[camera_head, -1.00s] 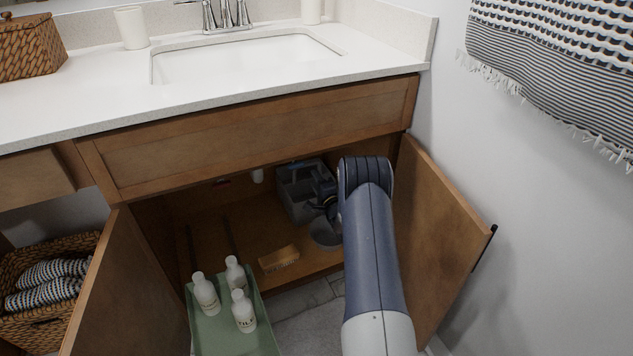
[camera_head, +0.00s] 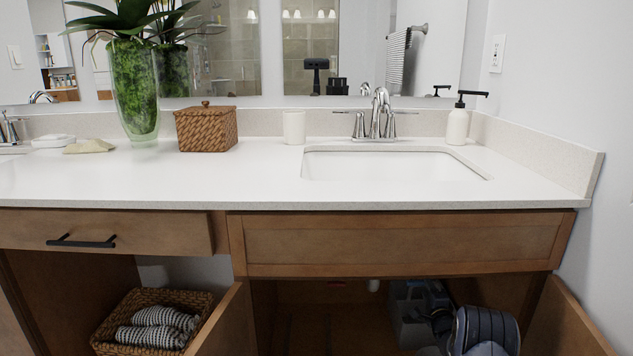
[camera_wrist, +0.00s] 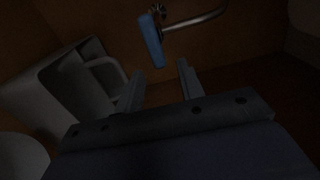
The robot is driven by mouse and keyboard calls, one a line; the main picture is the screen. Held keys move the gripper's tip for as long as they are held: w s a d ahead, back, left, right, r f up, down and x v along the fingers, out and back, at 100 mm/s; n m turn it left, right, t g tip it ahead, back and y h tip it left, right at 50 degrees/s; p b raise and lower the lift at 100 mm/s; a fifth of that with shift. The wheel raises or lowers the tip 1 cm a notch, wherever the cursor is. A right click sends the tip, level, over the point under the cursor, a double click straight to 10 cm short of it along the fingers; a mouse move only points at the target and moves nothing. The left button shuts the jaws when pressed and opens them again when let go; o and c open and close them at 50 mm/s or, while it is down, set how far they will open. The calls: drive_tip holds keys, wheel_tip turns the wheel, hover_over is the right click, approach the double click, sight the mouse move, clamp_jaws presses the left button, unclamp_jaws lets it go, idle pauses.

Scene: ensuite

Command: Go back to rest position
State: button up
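My gripper (camera_wrist: 160,88) is open in the wrist view, with its two fingers apart and nothing between them. It is inside the dark under-sink cabinet. A blue lever-like piece (camera_wrist: 151,42) by a metal pipe (camera_wrist: 196,18) shows just beyond the fingertips, apart from them. In the head view my arm reaches into the open cabinet at the lower right, and the gripper itself is hidden there. A grey caddy (camera_head: 405,311) stands in the cabinet beside my arm; it also shows at the left of the wrist view (camera_wrist: 62,88).
The open left door (camera_head: 229,325) and right door (camera_head: 568,322) flank my arm. The countertop (camera_head: 250,186) is above, with a sink (camera_head: 390,165), a white cup (camera_head: 294,127) and a soap dispenser (camera_head: 457,125). A towel basket (camera_head: 108,333) is at lower left.

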drive_tip(key=shift+w+b, duration=0.55)
drive_tip(key=shift+w, duration=1.35)
drive_tip(key=shift+s, duration=0.1)
